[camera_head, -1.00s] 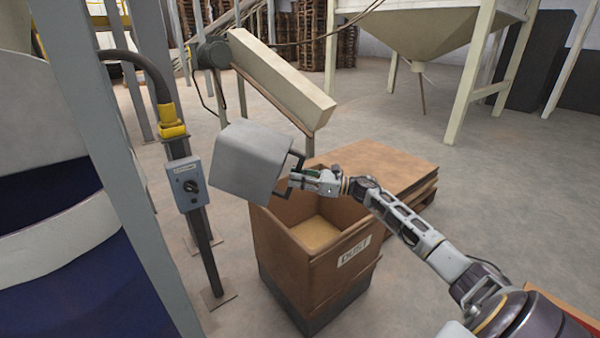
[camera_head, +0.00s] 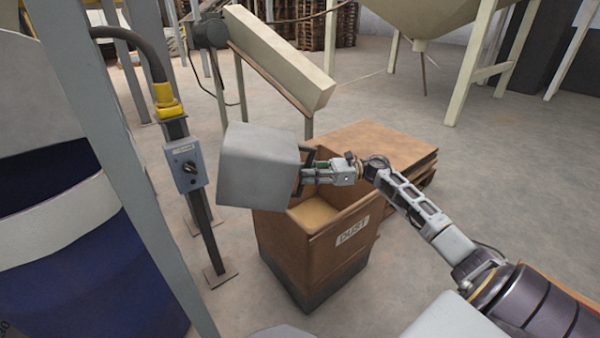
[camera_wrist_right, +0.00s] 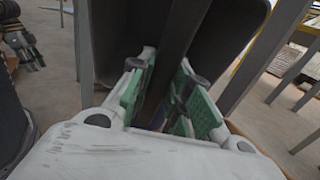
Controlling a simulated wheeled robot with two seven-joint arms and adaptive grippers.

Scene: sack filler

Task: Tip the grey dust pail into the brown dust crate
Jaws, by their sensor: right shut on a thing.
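The grey dust pail (camera_head: 257,167) is above the left part of the brown dust crate (camera_head: 304,252), tilted, with its mouth out of sight in the head view. The crate carries a DUST label and has light brown dust (camera_head: 315,211) at its bottom. My right gripper (camera_head: 308,172) is shut on the pail's dark handle at the pail's right side. In the right wrist view the green finger pads (camera_wrist_right: 165,98) close around a dark bar, with the dark pail (camera_wrist_right: 125,30) behind it. My left gripper is out of view.
A grey post with a switch box (camera_head: 186,167) stands left of the crate. A stack of brown boards (camera_head: 385,145) lies behind the crate. A cream chute (camera_head: 280,60) slopes down behind the pail. Large blue sacking (camera_head: 90,265) is at the left.

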